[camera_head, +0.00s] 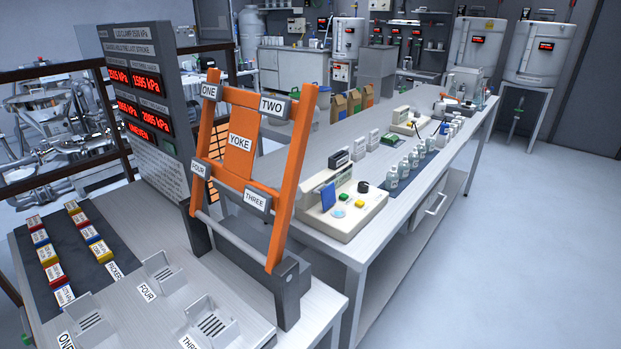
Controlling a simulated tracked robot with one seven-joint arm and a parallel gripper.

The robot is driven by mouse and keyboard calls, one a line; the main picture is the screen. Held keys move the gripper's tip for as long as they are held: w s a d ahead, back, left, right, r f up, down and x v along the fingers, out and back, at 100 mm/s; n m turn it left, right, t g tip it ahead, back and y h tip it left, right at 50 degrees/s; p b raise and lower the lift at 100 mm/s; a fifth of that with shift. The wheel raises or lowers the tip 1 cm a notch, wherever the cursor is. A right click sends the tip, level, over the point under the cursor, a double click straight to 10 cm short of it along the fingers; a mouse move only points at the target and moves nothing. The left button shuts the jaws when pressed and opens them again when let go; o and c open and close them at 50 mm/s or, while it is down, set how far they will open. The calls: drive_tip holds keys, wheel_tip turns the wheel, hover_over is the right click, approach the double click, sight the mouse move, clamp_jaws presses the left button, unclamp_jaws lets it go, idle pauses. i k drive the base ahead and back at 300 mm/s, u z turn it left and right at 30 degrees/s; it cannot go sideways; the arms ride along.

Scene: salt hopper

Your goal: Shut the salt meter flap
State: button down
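No label in the head view reads as salt meter, and I cannot tell which device it is. No flap is clearly marked as its own. A beige bench device (345,218) on the long bench has an upright blue panel (328,196), a green button, a yellow button and a black knob. I cannot tell whether this panel is a flap. White tanks with red displays stand at the back, one tank (474,45) left of another tank (543,58); a smaller tank (348,37) is farther left. Their outlets are too small to read. My gripper is not in view.
An orange yoke frame (239,143) and a dark display panel (143,85) stand on the near table (245,283). Colored blocks and slotted holders lie there. Several white bottles (403,170) stand on the long bench (312,152). The grey floor (520,240) at right is clear.

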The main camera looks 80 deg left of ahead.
sight(328, 195)
drive_tip(key=z, duration=0.05)
drive_tip(key=i, duration=0.15)
drive_tip(key=u, duration=2.8)
drive_tip(key=k, duration=0.6)
drive_tip(key=u, duration=0.2)
drive_tip(key=i, duration=1.6)
